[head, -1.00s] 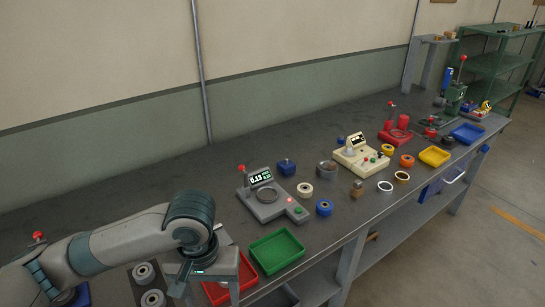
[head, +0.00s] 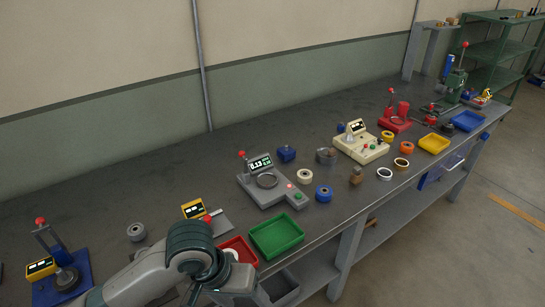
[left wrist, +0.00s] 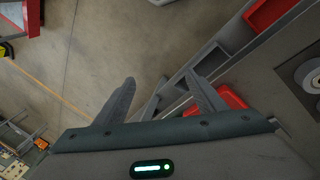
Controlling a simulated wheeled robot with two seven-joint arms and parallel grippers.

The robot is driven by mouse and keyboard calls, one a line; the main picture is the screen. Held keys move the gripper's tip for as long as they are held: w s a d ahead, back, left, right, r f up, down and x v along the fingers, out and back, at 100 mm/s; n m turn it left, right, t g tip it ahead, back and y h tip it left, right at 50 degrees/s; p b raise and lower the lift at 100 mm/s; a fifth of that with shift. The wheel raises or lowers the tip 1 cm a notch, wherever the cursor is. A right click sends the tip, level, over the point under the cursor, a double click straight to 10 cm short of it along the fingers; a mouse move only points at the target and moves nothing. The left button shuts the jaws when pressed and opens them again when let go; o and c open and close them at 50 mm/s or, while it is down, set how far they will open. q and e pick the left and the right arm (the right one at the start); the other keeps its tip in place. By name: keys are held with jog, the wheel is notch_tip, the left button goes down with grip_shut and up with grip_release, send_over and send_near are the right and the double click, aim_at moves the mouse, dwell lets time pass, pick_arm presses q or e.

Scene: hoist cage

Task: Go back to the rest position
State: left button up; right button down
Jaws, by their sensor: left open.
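My left arm comes in from the bottom left of the head view, in front of the workbench (head: 110,195). Its wrist covers part of the red tray (head: 238,250), and the fingers are hard to make out there. In the left wrist view my left gripper (left wrist: 162,98) is open, with its two grey fingers apart and nothing between them. Bare floor (left wrist: 150,50) shows beyond the fingertips, and the bench's edge is at the right. My right gripper is in neither view.
A green tray (head: 277,235) sits beside the red one. A grey press station (head: 268,182), a blue station (head: 66,272) and a cream station (head: 361,146) stand on the bench with several loose rings. Open floor (head: 470,235) lies at the right.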

pick_arm(q)
jog(key=s+a+f+t+h, duration=0.1)
jog(key=s+a+f+t, duration=0.25)
jog(key=f, duration=0.45)
jog(key=s+a+f+y, duration=0.4)
jog(key=s+a+f, duration=0.3)
jog(key=s+a, duration=0.55)
notch_tip(320, 180, down, 32)
jog(key=s+g+b, duration=0.1)
jog(key=g+b, duration=0.1)
jog(key=s+a+f+b, duration=0.1)
jog(key=s+a+f, duration=0.1)
jog(key=s+f, duration=0.7)
jog(key=s+a+f+g, duration=0.1)
jog(key=s+f, duration=0.7)
jog(key=f, duration=0.1)
jog(key=shift+s+a+y+b, duration=0.3)
jog(key=shift+s+a+b, duration=0.05)
jog(key=shift+a, duration=0.05)
